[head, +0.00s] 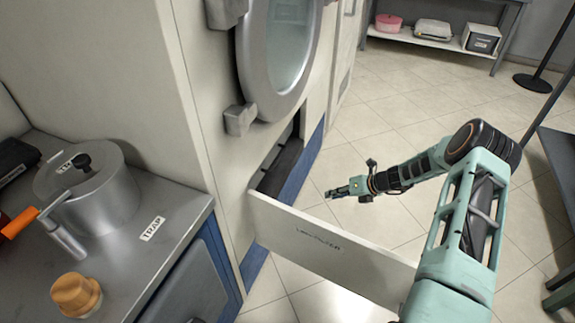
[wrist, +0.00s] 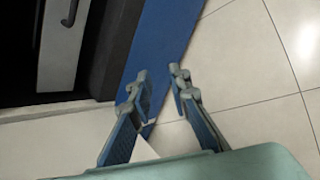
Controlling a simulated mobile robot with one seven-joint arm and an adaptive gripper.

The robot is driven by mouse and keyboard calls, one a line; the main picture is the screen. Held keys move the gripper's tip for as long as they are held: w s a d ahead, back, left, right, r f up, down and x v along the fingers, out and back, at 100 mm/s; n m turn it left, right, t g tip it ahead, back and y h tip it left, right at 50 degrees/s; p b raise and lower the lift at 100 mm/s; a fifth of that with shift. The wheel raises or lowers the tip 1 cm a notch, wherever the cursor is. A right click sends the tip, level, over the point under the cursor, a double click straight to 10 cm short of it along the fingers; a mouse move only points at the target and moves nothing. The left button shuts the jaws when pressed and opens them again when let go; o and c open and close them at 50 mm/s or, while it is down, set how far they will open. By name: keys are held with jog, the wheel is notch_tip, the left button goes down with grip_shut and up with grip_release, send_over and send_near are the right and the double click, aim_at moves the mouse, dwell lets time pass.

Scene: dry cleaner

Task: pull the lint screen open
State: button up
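The lint filter door (head: 330,250), a pale panel labelled "LINT FILTER", stands swung out from the machine. Behind it is a dark compartment (head: 283,160) in the machine's lower front. In the wrist view a grey panel (wrist: 62,55) with a dark handle (wrist: 70,12) sits inside that compartment; it looks like the lint screen. My gripper (head: 332,192) is beyond the door, to the right of the compartment and apart from it. In the wrist view my gripper (wrist: 160,82) has its fingertips apart with nothing between them. The handle lies to the upper left of the fingers.
The machine's round door (head: 278,55) is above the compartment. A blue base strip (head: 300,170) runs below it. A counter (head: 120,250) at left holds a metal pot (head: 95,195) and a wooden knob (head: 76,294).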

jog(key=w+a+m+t+y+b, duration=0.2)
jog(key=w+a+m+y, duration=0.15)
jog(key=a, duration=0.55)
jog(key=m+t+b, duration=0.1)
jog(key=m+t, duration=0.3)
jog(key=m, duration=0.3)
send_near(278, 159)
jog(key=shift+n+y, duration=0.25)
jog(key=b+x, duration=0.1)
jog(key=x, duration=0.3)
jog(key=f+b+x, duration=0.1)
jog(key=b+x, duration=0.1)
jog(key=x, duration=0.3)
jog(key=shift+d+f, duration=0.1)
jog(key=shift+d, duration=0.15)
jog(key=shift+w+a+b, duration=0.4)
jog(key=shift+w+a, duration=0.05)
jog(key=shift+w, duration=0.05)
grip_shut()
